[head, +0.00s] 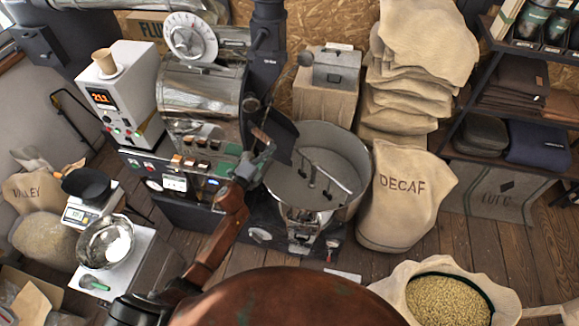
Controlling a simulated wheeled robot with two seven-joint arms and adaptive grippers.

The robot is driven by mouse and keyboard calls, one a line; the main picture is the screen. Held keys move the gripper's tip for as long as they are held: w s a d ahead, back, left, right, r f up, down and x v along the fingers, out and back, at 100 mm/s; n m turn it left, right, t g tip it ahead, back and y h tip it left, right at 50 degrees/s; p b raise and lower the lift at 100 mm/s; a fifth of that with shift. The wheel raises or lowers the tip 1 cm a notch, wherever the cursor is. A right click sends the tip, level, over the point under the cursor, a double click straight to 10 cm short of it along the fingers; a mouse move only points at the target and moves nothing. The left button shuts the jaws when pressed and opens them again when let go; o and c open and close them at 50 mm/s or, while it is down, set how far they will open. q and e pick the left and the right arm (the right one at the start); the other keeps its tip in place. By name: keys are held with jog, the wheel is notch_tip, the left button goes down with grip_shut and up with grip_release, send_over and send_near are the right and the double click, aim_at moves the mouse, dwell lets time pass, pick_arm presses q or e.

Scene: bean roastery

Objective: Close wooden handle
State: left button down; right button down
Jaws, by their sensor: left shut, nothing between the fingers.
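The drum roaster (203,95) stands at the centre left, with a steel drum and a dark front. A dark chute or door plate (281,139) juts from its right side above the round cooling tray (352,150). My left gripper (264,143) is shut and empty, raised at the roaster's front beside this dark plate. It covers part of the roaster front there. Whether the gripper touches anything is unclear. My right gripper is out of view.
A white control box (128,100) with a paper cup (104,61) stands left of the roaster. A steel bowl (104,243) and scale (88,212) are at lower left. The DECAF sack (402,190) stands right of the tray, an open bean sack (400,283) at lower right.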

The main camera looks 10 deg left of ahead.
pick_arm(q)
jog(key=shift+w+a+r, duration=0.1)
jog(key=shift+a+r, duration=0.15)
jog(key=shift+a, duration=0.05)
jog(key=s+b, duration=0.1)
jog(key=s, duration=1.1)
jog(key=shift+d+f, duration=0.25)
jog(key=shift+d, duration=0.15)
dwell(2.1)
